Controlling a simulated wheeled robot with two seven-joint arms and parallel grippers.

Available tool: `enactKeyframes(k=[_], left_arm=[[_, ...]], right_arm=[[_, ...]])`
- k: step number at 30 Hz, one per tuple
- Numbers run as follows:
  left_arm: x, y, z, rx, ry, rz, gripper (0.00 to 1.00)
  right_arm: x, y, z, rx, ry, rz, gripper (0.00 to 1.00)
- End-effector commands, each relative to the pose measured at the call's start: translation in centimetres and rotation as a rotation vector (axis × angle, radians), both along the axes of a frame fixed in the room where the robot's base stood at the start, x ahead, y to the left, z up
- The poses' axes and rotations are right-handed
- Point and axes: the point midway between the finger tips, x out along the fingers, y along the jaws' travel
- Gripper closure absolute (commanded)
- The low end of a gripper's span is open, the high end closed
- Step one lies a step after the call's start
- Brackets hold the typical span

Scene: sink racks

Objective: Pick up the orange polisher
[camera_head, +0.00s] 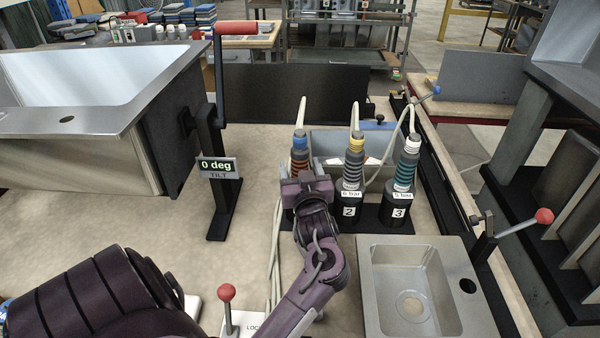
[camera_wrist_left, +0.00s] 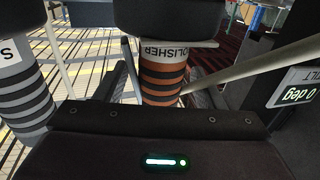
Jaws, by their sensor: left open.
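The orange polisher (camera_head: 299,157) stands upright in the rack, at the left of a row of three tools. It has dark and orange rings, a blue collar and a pale hose on top. My left gripper (camera_head: 297,175) is open in front of it and hides its lower part. In the left wrist view the polisher's orange ringed body (camera_wrist_left: 163,82) and its "POLISHER" label show straight ahead, roughly centred beyond the gripper body. I cannot tell whether the fingers touch it. My right gripper is not in view.
A yellow-collared tool (camera_head: 353,165) marked 2 and a teal-ringed tool (camera_head: 404,175) marked 3 stand right of the polisher. A grey bin (camera_head: 330,142) is behind them. A tilt post (camera_head: 213,140) and large sink (camera_head: 150,110) are left. A small sink (camera_head: 375,290) is front right.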

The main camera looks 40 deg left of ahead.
Motion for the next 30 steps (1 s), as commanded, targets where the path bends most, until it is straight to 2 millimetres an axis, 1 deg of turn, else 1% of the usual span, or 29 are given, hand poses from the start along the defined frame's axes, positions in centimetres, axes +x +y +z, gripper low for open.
enactKeyframes(k=[1, 4, 12, 14, 21, 26, 27, 30], left_arm=[[0.5, 0.6, 0.1, 0.003, 0.001, -0.001, 0.37], [1.0, 1.4, 0.1, 0.001, 0.0, -0.001, 0.37], [1.2, 1.6, -0.1, -0.001, 0.001, -0.002, 0.37], [1.2, 1.6, -0.1, -0.001, 0.001, -0.002, 0.44], [1.2, 1.6, 0.0, -0.001, 0.001, -0.002, 0.75], [1.2, 1.6, 0.0, 0.0, 0.0, -0.002, 0.96], [1.2, 1.6, 0.2, 0.002, -0.005, -0.002, 0.99], [1.2, 1.6, 0.2, 0.002, -0.005, -0.002, 0.99]], right_arm=[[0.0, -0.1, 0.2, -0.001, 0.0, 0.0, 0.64], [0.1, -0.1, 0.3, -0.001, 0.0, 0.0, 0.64], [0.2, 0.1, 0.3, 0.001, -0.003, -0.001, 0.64], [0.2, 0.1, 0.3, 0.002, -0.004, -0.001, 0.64], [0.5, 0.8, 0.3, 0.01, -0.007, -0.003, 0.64], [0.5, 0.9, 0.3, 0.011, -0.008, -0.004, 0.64], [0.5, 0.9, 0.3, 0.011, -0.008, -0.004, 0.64], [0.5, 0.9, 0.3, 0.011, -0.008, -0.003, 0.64]])
